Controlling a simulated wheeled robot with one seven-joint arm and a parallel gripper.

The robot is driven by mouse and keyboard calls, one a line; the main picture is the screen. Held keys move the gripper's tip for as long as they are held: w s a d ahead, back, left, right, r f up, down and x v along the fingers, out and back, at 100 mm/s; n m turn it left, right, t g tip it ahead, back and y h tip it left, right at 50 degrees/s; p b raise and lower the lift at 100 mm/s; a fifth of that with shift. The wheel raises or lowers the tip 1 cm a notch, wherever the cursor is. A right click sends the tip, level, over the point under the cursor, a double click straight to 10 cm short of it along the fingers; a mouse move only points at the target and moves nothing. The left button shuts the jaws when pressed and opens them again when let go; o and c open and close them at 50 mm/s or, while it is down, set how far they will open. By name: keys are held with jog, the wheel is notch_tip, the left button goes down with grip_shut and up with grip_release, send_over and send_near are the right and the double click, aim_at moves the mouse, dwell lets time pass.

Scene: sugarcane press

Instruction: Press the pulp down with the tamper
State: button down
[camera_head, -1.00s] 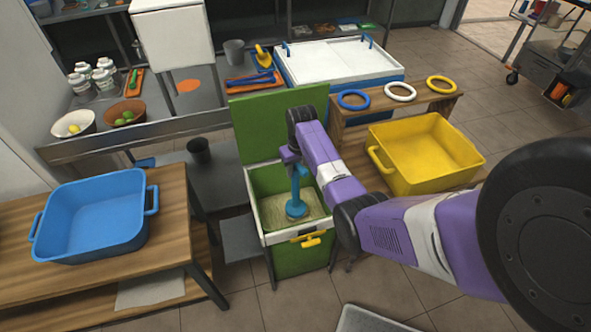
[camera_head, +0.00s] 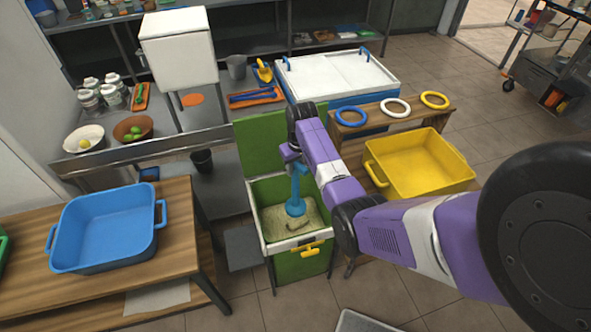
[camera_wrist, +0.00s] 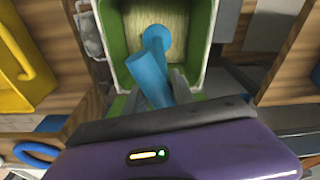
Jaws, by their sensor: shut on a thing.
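The blue tamper (camera_head: 297,186) stands roughly upright inside the open green box (camera_head: 285,268), its round foot over the pale, fibrous pulp (camera_head: 317,214). A darker curved mark shows in the pulp in front of the foot. I cannot tell whether the foot touches the pulp. My gripper (camera_head: 294,158) is shut on the tamper's upper end, above the box. In the wrist view, the tamper (camera_wrist: 155,65) runs from between my grey fingers (camera_wrist: 165,88) to its foot over the pulp (camera_wrist: 178,15). My arm partly hides the box's right side.
The box's green lid (camera_head: 265,140) stands open behind. A yellow tub (camera_head: 420,170) stands on a wooden stand at right, near blue, white and yellow rings (camera_head: 395,108). A blue tub (camera_head: 105,228) sits on the left table. A yellow latch (camera_head: 306,250) is on the box's front.

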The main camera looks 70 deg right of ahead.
jog(key=shift+r, duration=3.4)
